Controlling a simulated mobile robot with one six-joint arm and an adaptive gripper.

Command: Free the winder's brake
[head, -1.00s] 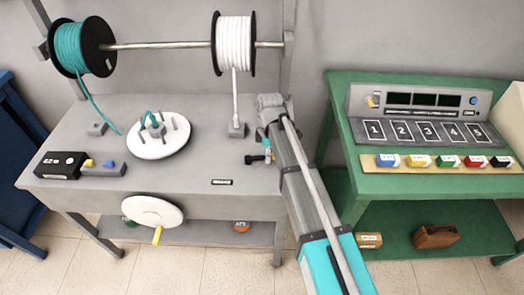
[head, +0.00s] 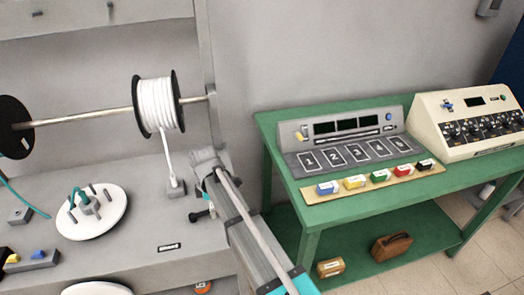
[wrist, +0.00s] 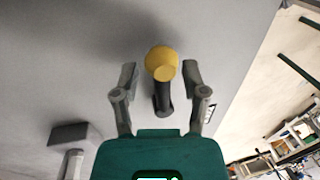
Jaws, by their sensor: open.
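The wrist view shows a lever with a round yellow knob (wrist: 161,62) on a dark stem (wrist: 163,98), standing on the grey winder bench. My gripper (wrist: 161,69) is open, with one finger on each side of the knob and a gap visible at both sides. In the head view my arm comes down at the right end of the winder bench (head: 120,245) and hides the yellow knob. A small black part (head: 201,216) shows beside my gripper there. The winder's white pegged disc (head: 93,213) lies on the bench to the left.
A white wire spool (head: 157,105) hangs on a rod above the bench. A grey wire block (head: 175,188) stands close left of my gripper. A green table (head: 375,198) with an instrument panel (head: 340,125) and coloured blocks stands to the right.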

